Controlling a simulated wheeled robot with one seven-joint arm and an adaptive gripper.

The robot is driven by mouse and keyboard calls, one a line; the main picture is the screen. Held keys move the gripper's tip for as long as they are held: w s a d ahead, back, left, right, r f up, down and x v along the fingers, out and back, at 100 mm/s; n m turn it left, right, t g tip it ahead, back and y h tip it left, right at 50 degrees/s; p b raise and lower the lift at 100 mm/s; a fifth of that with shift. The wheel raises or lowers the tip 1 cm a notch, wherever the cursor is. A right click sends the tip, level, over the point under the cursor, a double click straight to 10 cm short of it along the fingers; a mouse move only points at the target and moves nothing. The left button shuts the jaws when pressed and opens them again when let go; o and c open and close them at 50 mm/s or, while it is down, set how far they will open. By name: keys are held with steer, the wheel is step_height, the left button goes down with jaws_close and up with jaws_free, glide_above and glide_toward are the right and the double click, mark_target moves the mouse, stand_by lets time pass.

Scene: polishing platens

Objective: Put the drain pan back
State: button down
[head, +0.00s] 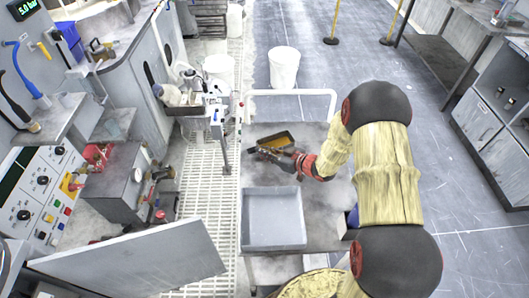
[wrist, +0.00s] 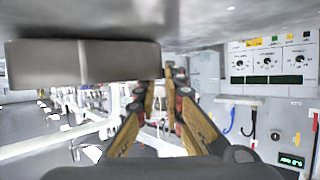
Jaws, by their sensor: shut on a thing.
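In the wrist view my gripper's fingers (wrist: 166,75) are close together beside a grey box-like wall (wrist: 85,62). I cannot tell whether this wall is the pan's side or whether the pan touches the cart.
A shallow grey tray (head: 273,218) lies on the near part of the cart. A white rail (head: 290,92) rises at the cart's far end, with a white bucket (head: 284,66) beyond. A large tilted grey panel (head: 140,262) stands at the lower left. Floor to the right is open.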

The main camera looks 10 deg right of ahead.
steer(key=shift+f, duration=0.1)
steer(key=c, duration=2)
jaws_free()
steer(key=shift+o, duration=0.5)
